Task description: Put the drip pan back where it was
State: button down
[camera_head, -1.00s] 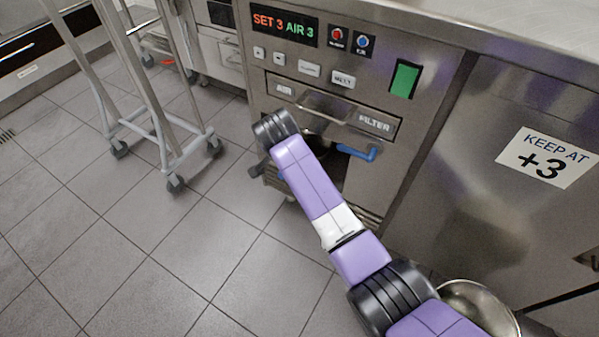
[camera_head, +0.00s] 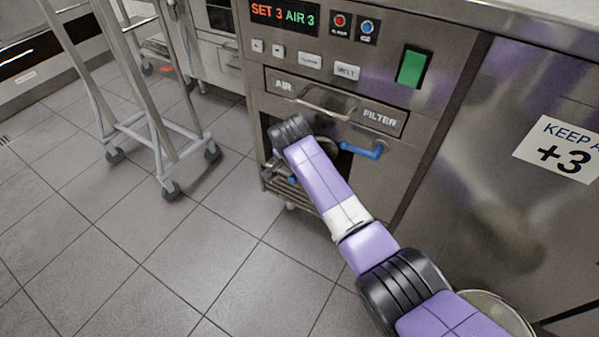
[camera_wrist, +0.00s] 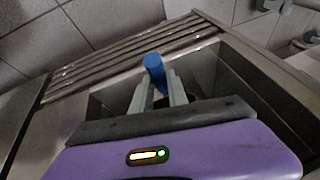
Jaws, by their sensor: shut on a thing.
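My gripper (camera_wrist: 157,90) is shut on a small blue piece (camera_wrist: 154,66), which shows between and beyond its two grey fingers in the wrist view. Whether this blue piece belongs to the drip pan I cannot tell. Around the fingers is an open, steel-walled recess (camera_wrist: 205,72), with a slatted grille (camera_wrist: 125,55) beyond it. In the head view my arm reaches to a dark opening below the filter drawer (camera_head: 335,101) of the steel machine. My wrist hides part of that opening and most of the gripper. No whole drip pan can be made out.
A blue lever (camera_head: 362,150) sticks out at the opening's right side. The drawer's bar handle (camera_head: 325,108) stands out just above my wrist. A wheeled trolley frame (camera_head: 160,150) stands on the left. The tiled floor (camera_head: 150,240) in front is clear. A round metal bowl (camera_head: 497,310) is at lower right.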

jog(key=c, duration=1.3)
grip_release()
jog(key=shift+s+f, duration=0.1)
jog(key=shift+f+b, duration=0.2)
jog(key=shift+b, duration=0.2)
jog(key=p+v, duration=0.1)
jog(key=v, duration=0.1)
jog(key=p+v, duration=0.2)
jog(key=w+p+v, duration=0.1)
jog(key=v, duration=0.1)
jog(key=shift+s+r+p, duration=0.15)
jog(key=shift+r+p, duration=0.25)
jog(key=shift+r, duration=0.2)
jog(key=shift+s+a+r, duration=0.1)
jog(key=shift+s+r, duration=0.2)
jog(key=shift+r, duration=0.2)
